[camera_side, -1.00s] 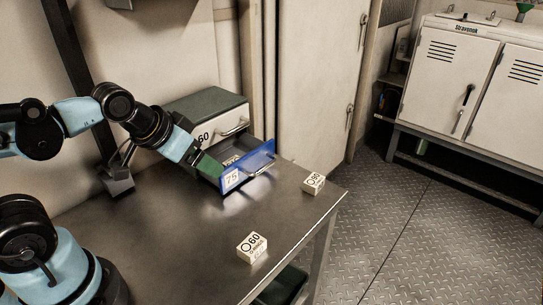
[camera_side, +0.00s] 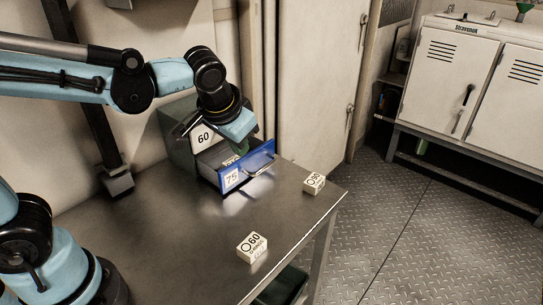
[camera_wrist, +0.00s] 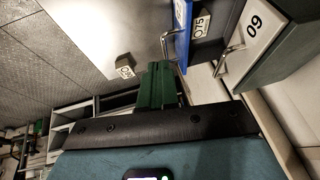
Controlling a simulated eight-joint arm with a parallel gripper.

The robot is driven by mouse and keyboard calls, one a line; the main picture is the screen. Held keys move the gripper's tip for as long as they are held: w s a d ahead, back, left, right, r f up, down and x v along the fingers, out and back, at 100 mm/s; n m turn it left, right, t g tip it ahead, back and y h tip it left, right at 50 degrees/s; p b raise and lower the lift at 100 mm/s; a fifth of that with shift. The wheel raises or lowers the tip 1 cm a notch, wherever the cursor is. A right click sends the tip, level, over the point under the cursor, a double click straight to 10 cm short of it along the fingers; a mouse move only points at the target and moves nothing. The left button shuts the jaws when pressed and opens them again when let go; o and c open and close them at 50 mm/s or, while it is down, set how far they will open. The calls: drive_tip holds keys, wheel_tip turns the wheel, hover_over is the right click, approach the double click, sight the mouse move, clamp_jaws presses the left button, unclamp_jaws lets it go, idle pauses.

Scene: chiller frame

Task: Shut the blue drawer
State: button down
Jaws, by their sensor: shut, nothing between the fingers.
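The blue drawer (camera_side: 233,179), labelled 75, stands pulled out from the low cabinet (camera_side: 178,128), with its grey inside partly showing. A silver bar handle is on its front. In the wrist view the blue drawer (camera_wrist: 181,32) is at the top, right of centre, with its handle to the left. My gripper (camera_side: 242,150) is shut and empty, pointing down near the right part of the open drawer, behind the blue front in the picture. Its green fingers (camera_wrist: 157,84) show in the wrist view, below the handle. I cannot tell whether they touch the drawer.
The white drawer (camera_side: 203,138) labelled 60 is above the blue one and looks shut. A white block (camera_side: 252,247) marked 60 lies near the table's front edge, another block (camera_side: 314,183) near the right edge. The steel table (camera_side: 185,235) between is clear.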

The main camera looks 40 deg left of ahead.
sight(252, 154)
drive_tip(key=w+d+f+n+y, duration=0.1)
drive_tip(key=w+d+f+y, duration=0.2)
drive_tip(key=w+d, duration=0.45)
drive_tip(key=shift+g, duration=0.3)
drive_tip(key=x, duration=0.9)
drive_tip(key=shift+s+a+f, duration=0.15)
drive_tip(key=shift+a+f, duration=0.05)
drive_tip(key=shift+f, duration=0.2)
drive_tip(key=shift+a, duration=1.2)
drive_tip(key=shift+a+f, duration=0.2)
drive_tip(key=shift+a, duration=0.5)
drive_tip(key=a, duration=0.6)
drive_tip(key=shift+a, duration=0.35)
drive_tip(key=shift+d, duration=0.1)
